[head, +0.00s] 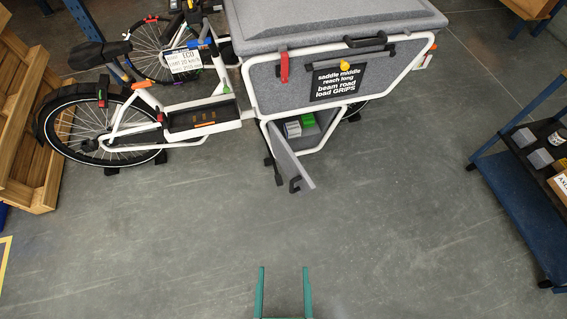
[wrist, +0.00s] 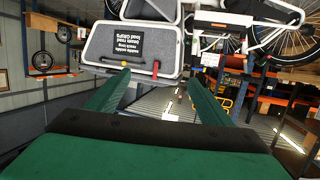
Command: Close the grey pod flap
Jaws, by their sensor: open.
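The grey pod flap (head: 287,160) is in the head view, under the cargo box of a white bike. It stands swung outward, with a dark handle (head: 295,184) near its free end. The open pod compartment (head: 312,128) shows beside it, with green and pale grey items inside. My gripper (head: 284,270) is open and empty at the bottom of the head view, apart from the flap, with bare floor between. In the wrist view my gripper (wrist: 160,80) also shows open, and the scene appears upside down. I cannot clearly make out the flap there.
The grey cargo box (head: 340,75) with a black sign sits above the pod. The bike's rear wheel (head: 85,130) is at left, near a wooden crate (head: 25,130). A blue cart (head: 530,190) stands at right. The floor (head: 200,235) in front is clear.

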